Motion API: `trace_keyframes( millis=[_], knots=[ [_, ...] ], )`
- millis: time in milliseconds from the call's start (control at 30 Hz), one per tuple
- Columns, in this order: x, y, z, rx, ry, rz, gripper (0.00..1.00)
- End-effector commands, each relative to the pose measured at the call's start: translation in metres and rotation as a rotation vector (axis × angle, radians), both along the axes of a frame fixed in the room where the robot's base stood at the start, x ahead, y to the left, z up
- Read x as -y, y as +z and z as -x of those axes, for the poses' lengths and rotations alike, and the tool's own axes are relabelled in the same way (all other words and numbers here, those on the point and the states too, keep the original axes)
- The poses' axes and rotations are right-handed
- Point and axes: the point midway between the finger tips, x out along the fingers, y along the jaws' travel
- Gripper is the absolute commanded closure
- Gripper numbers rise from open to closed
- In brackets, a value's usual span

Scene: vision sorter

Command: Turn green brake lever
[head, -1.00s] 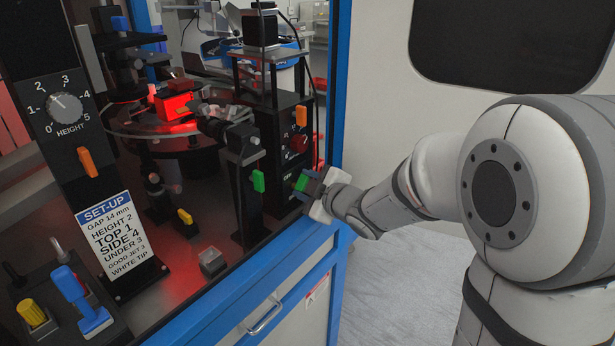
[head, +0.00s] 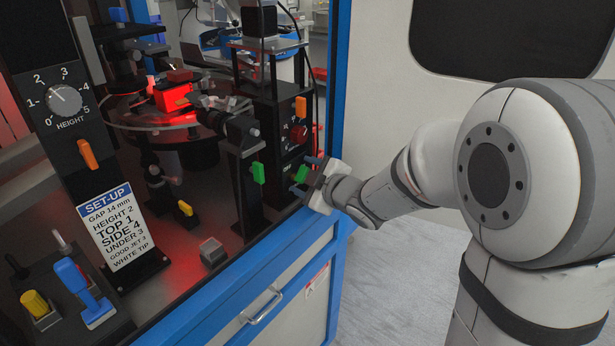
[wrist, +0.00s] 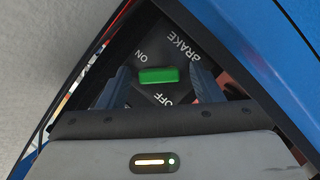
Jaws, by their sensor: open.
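The green brake lever (wrist: 158,76) is on a black panel marked BRAKE, ON and OFF in the wrist view. It lies crosswise between the two blue fingers of my gripper (wrist: 160,82), with a visible gap on both sides. In the head view the green brake lever (head: 301,174) is low on the black control box, and my gripper (head: 307,175) is open at it, coming from the right. I cannot tell whether a finger touches it. The fingers and gripper body hide part of the panel lettering.
A second green lever (head: 258,173) is on a post just left. A red knob (head: 299,134) and an orange switch (head: 301,107) are above the brake lever. The blue frame (head: 337,100) stands close to my gripper.

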Motion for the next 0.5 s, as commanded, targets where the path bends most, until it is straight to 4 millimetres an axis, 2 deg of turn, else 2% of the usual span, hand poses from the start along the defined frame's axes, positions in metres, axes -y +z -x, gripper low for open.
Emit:
trace_keyframes(
  millis=[167, 500],
  knots=[
    [0.006, 0.003, 0.008, 0.001, -0.002, 0.0, 0.41],
    [0.036, 0.018, 0.05, 0.002, -0.002, 0.0, 0.41]
  ],
)
